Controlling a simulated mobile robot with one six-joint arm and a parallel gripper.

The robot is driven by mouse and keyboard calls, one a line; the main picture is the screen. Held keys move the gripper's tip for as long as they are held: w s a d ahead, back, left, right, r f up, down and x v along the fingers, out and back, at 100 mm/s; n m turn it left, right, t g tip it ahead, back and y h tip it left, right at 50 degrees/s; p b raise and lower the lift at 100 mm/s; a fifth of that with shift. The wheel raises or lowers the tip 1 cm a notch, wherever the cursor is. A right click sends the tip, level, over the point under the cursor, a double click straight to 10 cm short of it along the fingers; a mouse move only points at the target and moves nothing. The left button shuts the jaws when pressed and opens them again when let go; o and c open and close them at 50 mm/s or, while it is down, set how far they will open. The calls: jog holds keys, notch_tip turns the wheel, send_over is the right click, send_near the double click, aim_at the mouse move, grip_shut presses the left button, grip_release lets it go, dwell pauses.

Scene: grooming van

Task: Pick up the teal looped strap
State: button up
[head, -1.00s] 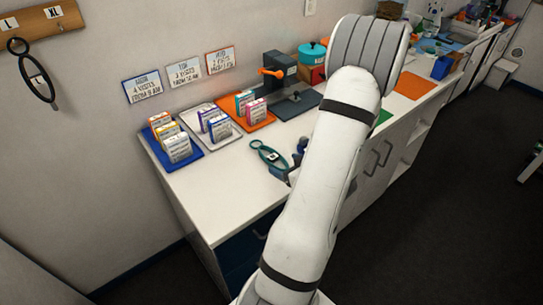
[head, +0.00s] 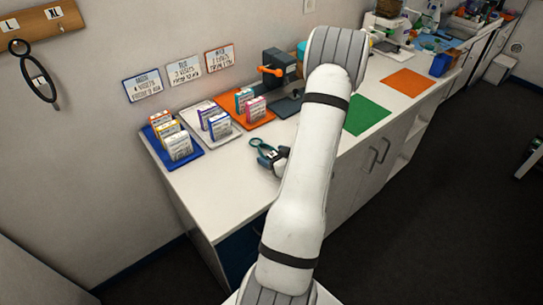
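The teal looped strap (head: 259,143) lies on the white counter, in front of the orange tray. Its loop end shows at the upper left; its lower right part is hidden behind my gripper. My gripper (head: 269,159) is at the strap's lower part, low over the counter, and overlaps it in the head view. The fingers are small and dark here, so I cannot tell whether they are open or closed on the strap.
Blue (head: 184,158), white (head: 223,140) and orange (head: 266,118) trays with small boxes stand along the wall. A dark stand with an orange lever (head: 272,71) is behind. Green (head: 367,115) and orange (head: 408,82) mats lie to the right. A black looped strap (head: 40,80) hangs at left.

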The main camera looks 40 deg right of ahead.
aim_at(274, 156)
jog(key=c, duration=1)
jog(key=shift+r, duration=0.1)
notch_tip(274, 156, up, 10)
dwell(0.4)
